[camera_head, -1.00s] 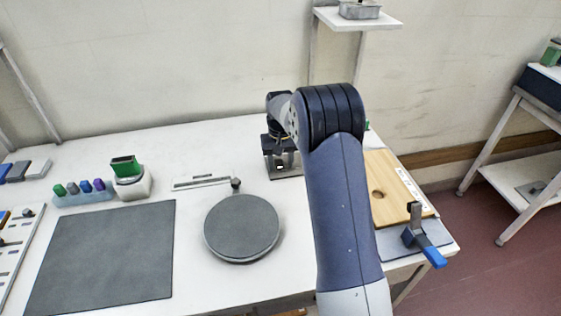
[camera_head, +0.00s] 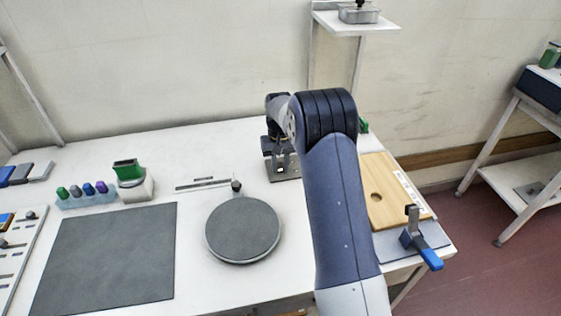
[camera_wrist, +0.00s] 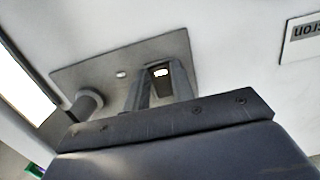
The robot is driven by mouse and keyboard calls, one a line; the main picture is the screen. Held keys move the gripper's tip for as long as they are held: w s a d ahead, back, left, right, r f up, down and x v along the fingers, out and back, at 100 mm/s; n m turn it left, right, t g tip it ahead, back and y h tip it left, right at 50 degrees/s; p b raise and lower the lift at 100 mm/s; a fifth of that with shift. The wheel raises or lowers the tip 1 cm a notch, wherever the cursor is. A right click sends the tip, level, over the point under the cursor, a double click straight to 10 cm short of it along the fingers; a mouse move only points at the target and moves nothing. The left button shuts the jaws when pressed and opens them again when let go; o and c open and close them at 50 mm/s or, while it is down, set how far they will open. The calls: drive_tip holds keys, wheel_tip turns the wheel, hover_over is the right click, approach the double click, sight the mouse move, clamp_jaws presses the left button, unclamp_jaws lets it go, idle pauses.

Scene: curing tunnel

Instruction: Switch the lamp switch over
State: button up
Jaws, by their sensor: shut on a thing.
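The lamp switch's grey plate (camera_head: 285,175) sits at the back of the white table, right of centre, partly hidden under my gripper (camera_head: 283,150). In the wrist view the same plate (camera_wrist: 105,76) fills the upper left, with a small pale stud and a dark round post (camera_wrist: 86,104) on it. My gripper (camera_wrist: 160,76) reaches over the plate, its fingers close together on a small part of the switch. That part is mostly hidden between the fingers, and which way it leans cannot be told.
A round dark plate (camera_head: 243,230) and a dark mat (camera_head: 105,258) lie in front and left. A wooden board (camera_head: 390,190) and a blue-handled clamp (camera_head: 424,245) are at right. A small wall shelf (camera_head: 355,22) hangs behind.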

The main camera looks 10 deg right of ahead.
sight(278, 162)
drive_tip(key=shift+w+r+g+p, duration=0.3)
drive_tip(key=shift+g+p, duration=0.2)
drive_tip(key=shift+p, duration=0.5)
drive_tip(key=shift+w+g+p, duration=0.1)
drive_tip(key=shift+g+p, duration=0.4)
drive_tip(key=shift+p, duration=0.2)
drive_tip(key=shift+f, duration=0.1)
drive_tip(key=o, duration=1)
drive_tip(key=b+v, duration=0.1)
drive_tip(key=v, duration=0.9)
drive_tip(key=shift+w+r, duration=0.15)
drive_tip(key=shift+r, duration=0.2)
drive_tip(key=shift+f, duration=0.1)
